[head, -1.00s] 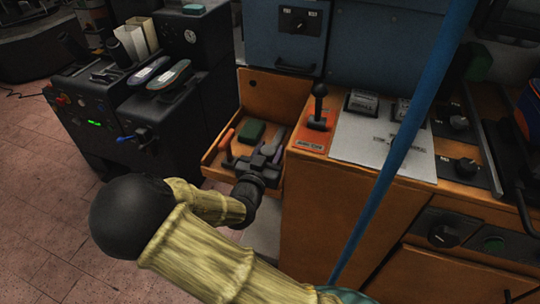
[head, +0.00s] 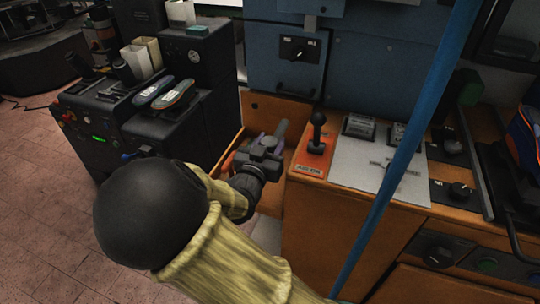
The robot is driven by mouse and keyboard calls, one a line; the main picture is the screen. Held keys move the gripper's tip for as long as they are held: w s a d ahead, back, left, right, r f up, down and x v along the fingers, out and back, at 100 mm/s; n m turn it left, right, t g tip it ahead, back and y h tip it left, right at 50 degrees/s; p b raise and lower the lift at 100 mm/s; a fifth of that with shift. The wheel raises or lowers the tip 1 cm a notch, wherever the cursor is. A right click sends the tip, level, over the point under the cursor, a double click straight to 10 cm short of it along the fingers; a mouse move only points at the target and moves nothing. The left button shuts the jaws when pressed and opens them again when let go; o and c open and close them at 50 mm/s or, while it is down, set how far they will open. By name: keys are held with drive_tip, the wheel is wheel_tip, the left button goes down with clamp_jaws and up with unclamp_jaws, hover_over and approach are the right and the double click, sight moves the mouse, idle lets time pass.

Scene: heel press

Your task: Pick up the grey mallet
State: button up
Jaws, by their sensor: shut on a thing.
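My gripper (head: 268,147) is raised over the wooden tray (head: 264,108) beside the orange cabinet, seen from behind. It is shut on the grey mallet (head: 281,130), of which a grey part sticks up past the jaws. The rest of the mallet is hidden by the gripper, so I cannot tell its exact tilt. An orange-red piece (head: 228,165) shows just left of the gripper; I cannot tell what it belongs to. My forearm and gripper hide most of the tray floor.
The orange cabinet with a black lever (head: 317,130) stands close on the right. A blue upright pole (head: 397,160) crosses in front. A dark machine with two insoles (head: 176,92) stands at left. A blue machine box (head: 290,45) is behind.

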wheel_tip(320, 180, up, 7)
drive_tip(key=shift+f+p, duration=0.1)
drive_tip(key=shift+p, duration=0.8)
